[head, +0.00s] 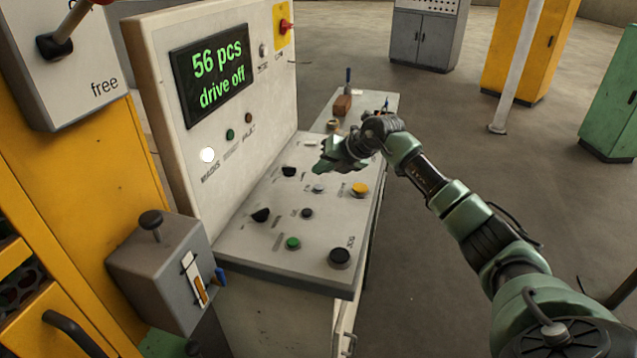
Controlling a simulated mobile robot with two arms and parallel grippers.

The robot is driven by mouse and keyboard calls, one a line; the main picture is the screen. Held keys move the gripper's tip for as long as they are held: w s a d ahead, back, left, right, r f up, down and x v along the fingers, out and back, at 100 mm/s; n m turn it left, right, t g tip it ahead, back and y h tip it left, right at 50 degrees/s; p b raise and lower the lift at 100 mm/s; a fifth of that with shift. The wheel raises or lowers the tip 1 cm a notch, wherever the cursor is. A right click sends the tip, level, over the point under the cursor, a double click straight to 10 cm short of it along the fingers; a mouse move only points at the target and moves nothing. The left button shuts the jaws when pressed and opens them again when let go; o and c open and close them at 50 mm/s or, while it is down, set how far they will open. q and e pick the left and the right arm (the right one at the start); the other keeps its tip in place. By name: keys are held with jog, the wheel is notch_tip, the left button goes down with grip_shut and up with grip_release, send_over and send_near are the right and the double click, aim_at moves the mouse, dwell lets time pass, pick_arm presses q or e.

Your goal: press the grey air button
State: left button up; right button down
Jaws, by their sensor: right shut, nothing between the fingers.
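A light grey button (318,188) is on the sloped desk of the control console (235,238), left of a yellow button (359,190). Its label is too small to read, so I cannot confirm that it is the air button. My right gripper (320,168) is shut and empty. In the picture its tips are just above the grey button, and they look clear of it, though the exact gap is hard to judge. My left gripper is not in view.
The desk also carries black knobs (261,215), a green button (293,243) and a large black button (339,257). The upright panel has a display (212,74) reading "56 pcs drive off". A grey lever box (162,270) stands at the left. Open floor lies right.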

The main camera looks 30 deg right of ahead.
notch_tip(320, 180, up, 3)
jog(key=shift+f+p, duration=0.15)
jog(key=shift+p, duration=0.6)
jog(key=shift+f, duration=0.1)
